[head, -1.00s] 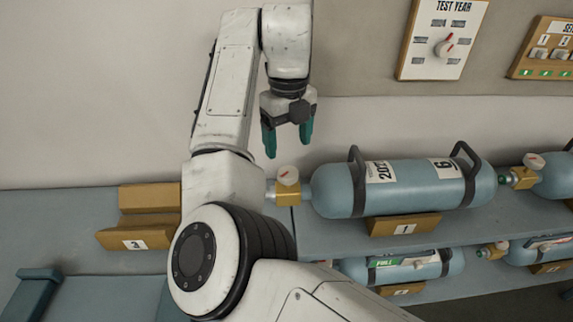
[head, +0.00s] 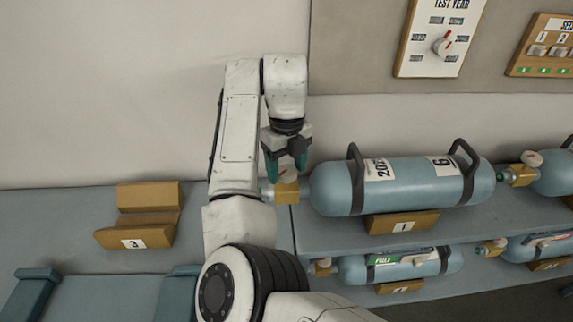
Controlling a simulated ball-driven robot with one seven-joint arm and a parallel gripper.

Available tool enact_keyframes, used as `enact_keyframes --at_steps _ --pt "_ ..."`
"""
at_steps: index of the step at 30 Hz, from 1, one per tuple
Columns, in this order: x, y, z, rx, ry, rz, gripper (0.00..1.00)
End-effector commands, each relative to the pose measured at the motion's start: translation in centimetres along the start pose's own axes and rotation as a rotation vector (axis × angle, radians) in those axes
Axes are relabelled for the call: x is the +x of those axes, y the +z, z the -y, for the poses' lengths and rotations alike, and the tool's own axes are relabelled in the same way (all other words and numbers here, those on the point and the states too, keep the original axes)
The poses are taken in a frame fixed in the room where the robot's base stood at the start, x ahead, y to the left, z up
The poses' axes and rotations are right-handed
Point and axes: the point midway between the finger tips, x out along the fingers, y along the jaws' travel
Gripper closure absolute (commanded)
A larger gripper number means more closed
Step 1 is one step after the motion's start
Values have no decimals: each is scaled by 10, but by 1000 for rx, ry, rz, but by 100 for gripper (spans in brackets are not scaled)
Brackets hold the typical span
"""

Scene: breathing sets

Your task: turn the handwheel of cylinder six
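Cylinder six (head: 405,196) is a blue-grey cylinder lying on its side, with the label "6" and two dark handles, in a wooden cradle marked 1 (head: 402,222). Its brass valve (head: 287,195) is at its left end. The white handwheel (head: 288,177) with a red mark sits on top of the valve, partly hidden by the fingers. My gripper (head: 287,170) points down with its teal fingers apart, one on each side of the handwheel. I cannot tell whether the fingers touch it.
An empty wooden cradle marked 3 (head: 138,222) stands at the left. Another cylinder (head: 553,176) with its own valve lies to the right. Smaller cylinders (head: 410,263) lie on the lower shelf. A "TEST YEAR" dial panel (head: 440,45) hangs on the wall.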

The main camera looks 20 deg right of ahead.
Motion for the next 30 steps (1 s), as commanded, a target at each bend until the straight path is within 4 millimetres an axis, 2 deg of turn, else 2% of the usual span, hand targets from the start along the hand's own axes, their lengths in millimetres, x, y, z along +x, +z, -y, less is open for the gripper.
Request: enact_keyframes --at_steps 1,14,23,30 --pt "0 0 0 0 0 0 39" --pt "0 0 0 0 0 0 79" --pt "-2 0 0 -43 -1 -1 79" --pt "-4 0 0 -186 -1 -1 79"
